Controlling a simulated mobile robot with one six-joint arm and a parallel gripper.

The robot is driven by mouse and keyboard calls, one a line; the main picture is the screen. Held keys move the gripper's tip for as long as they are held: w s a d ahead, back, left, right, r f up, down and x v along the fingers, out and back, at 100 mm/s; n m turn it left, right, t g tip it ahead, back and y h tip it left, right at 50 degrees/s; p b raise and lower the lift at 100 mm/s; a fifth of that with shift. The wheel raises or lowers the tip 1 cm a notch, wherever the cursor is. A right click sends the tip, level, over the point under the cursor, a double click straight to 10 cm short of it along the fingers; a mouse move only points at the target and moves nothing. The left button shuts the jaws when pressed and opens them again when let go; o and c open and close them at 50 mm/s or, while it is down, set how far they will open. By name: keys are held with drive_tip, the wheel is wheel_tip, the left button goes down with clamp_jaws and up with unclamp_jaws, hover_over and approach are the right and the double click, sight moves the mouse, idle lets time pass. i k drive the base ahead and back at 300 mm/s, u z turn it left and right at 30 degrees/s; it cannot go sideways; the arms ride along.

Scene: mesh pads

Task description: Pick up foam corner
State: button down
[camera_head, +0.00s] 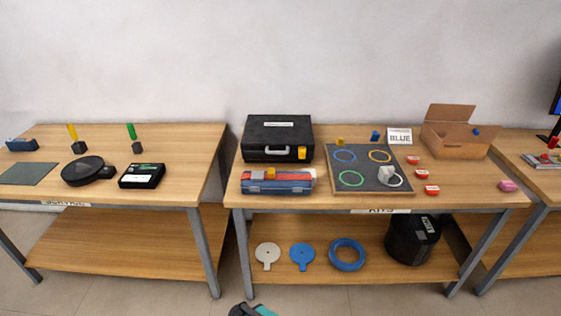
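A small pale grey-white block (386,174), which looks like the foam corner, sits at the right part of a dark board on the middle table. It is beside or partly over a white ring (396,182); I cannot tell which. The dark board (368,200) also carries blue, yellow and green rings. A dark and teal part at the bottom edge, which seems to be my gripper (252,310), is cut off by the frame. It is low in front of the middle table, well apart from the block, and its fingers cannot be made out.
A black case (278,136) and a blue-red toolbox (278,184) stand left of the board. Red pieces (421,174), a "BLUE" sign (399,136) and an open cardboard box (458,140) are to the right. The lower shelf (320,262) holds paddles, a blue ring and a black bin.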

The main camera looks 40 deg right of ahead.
sight(385, 173)
drive_tip(key=u, duration=1.55)
drive_tip(key=k, duration=0.1)
drive_tip(key=z, duration=3.05)
